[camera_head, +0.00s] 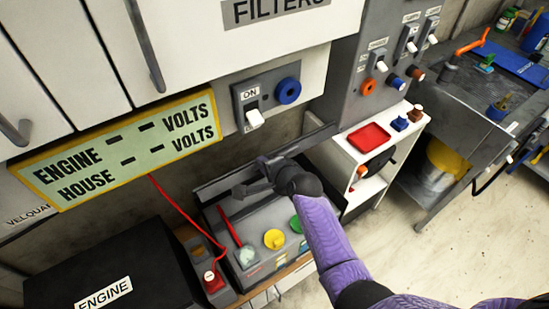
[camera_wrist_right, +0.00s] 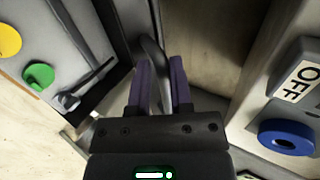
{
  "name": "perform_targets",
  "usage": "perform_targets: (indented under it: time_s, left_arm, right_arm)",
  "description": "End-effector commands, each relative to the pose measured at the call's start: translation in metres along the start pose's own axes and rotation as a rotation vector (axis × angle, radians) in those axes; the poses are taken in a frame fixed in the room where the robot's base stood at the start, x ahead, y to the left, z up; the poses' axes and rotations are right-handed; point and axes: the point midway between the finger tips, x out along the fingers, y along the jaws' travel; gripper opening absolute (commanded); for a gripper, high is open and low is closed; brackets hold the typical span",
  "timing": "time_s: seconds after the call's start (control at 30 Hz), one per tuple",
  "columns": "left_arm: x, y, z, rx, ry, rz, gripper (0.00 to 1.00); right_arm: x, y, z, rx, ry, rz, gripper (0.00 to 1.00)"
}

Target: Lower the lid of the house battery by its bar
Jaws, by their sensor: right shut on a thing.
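The house battery (camera_head: 270,263) is a grey box with yellow and green caps on top, in the lower middle of the head view. Its top is uncovered. Its lid (camera_head: 212,188) stands raised along the back edge, partly hidden by my right arm. My right gripper (camera_head: 246,190) is at the lid. In the right wrist view, the purple fingers of my right gripper (camera_wrist_right: 161,75) are shut on the dark bar (camera_wrist_right: 151,52), beside the grey lid (camera_wrist_right: 124,22). My left gripper is not in view.
A black box labelled ENGINE (camera_head: 125,270) stands at left, with a red cable (camera_head: 175,203) near it. A switch panel with a blue knob (camera_head: 288,91) is on the wall above. A white shelf with a red tray (camera_head: 368,137) is to the right.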

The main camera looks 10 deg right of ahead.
Motion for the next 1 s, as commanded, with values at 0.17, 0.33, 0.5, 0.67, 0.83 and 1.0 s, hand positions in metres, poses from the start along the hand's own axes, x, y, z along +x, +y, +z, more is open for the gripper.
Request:
perform_targets:
  time_s: [0.17,0.33,0.5,0.67,0.83,1.0]
  left_arm:
    - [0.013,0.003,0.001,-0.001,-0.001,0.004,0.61]
    - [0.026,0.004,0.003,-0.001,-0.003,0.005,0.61]
    - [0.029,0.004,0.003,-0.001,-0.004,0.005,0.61]
    - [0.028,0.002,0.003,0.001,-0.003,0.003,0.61]
    - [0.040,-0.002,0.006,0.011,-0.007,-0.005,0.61]
    - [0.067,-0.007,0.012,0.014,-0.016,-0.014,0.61]
  right_arm:
    - [-0.007,0.034,0.001,0.001,-0.002,-0.033,0.00]
    - [-0.014,0.059,0.001,0.001,-0.002,-0.070,0.00]
    - [-0.018,0.064,0.002,0.002,-0.004,-0.088,0.00]
    - [-0.019,0.063,0.002,0.003,-0.005,-0.088,0.00]
    - [-0.017,0.077,0.002,0.002,-0.006,-0.095,0.00]
    - [-0.018,0.108,0.003,0.002,-0.007,-0.135,0.00]
